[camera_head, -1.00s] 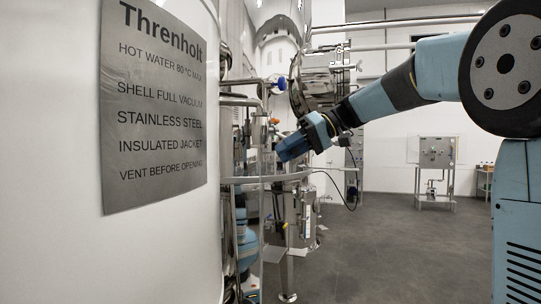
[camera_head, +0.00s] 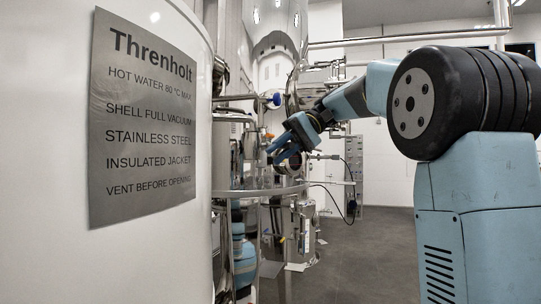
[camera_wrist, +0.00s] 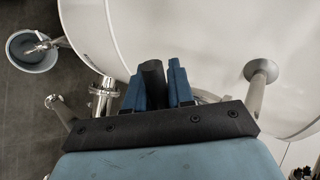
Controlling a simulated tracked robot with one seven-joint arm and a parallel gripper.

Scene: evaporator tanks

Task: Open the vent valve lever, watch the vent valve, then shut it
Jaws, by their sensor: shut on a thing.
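My gripper (camera_head: 274,153) reaches out beside the steel equipment left of centre in the head view. In the wrist view its two blue fingers (camera_wrist: 158,84) are shut on a dark, round-ended bar (camera_wrist: 152,78), which I take to be the vent valve lever's grip. The bar stands between the fingers and its lower part is hidden by my gripper's body. The vent valve itself I cannot make out for sure. A chrome clamped pipe fitting (camera_wrist: 103,97) shows left of the fingers in the wrist view.
A white tank with a grey sign (camera_head: 145,120) fills the left of the head view. A curved steel rail (camera_head: 255,192) runs below my gripper. The wrist view shows a blue bucket (camera_wrist: 33,68) on the floor. Grey floor (camera_head: 360,265) is open at lower centre.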

